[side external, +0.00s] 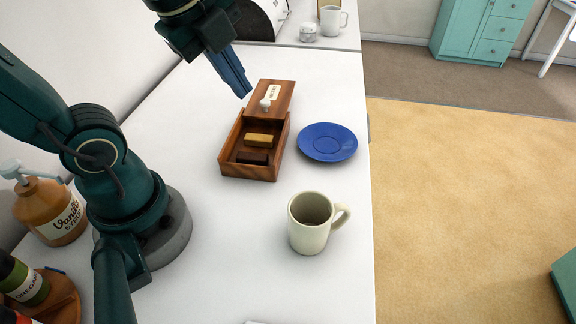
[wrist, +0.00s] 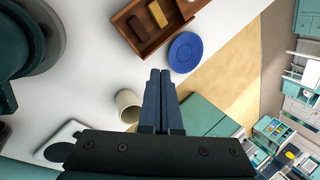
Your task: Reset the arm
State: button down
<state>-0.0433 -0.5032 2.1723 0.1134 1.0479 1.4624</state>
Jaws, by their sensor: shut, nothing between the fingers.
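My gripper (side external: 240,88) is shut and empty, raised in the air above the counter near the far end of a wooden box in the side view. Its two blue fingers (wrist: 160,75) are together in the wrist view. The wooden box (side external: 226,156) has its lid (side external: 283,101) slid partly back, with a white knob and a label on it. Inside lie a golden bar (side external: 258,140) and a dark brown bar (side external: 252,157). The box also shows at the top of the wrist view (wrist: 146,48).
A blue saucer (side external: 328,142) lies right of the box, near the counter's right edge. A cream mug (side external: 309,232) stands nearer the camera. A vanilla syrup bottle (side external: 62,222) and an oregano jar (side external: 22,281) stand at left by my base. White counter (side external: 190,110) is clear left of the box.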

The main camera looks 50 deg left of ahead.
jog(key=s+d+f+n, duration=0.1)
jog(key=n, duration=0.4)
jog(key=s+d+f+n+h, duration=0.1)
jog(key=n, duration=0.5)
jog(key=s+d+f+n, duration=0.1)
jog(key=n, duration=0.4)
jog(key=shift+s+f+n+t, duration=0.2)
jog(key=shift+s+n+t, duration=0.1)
jog(key=shift+t, duration=0.1)
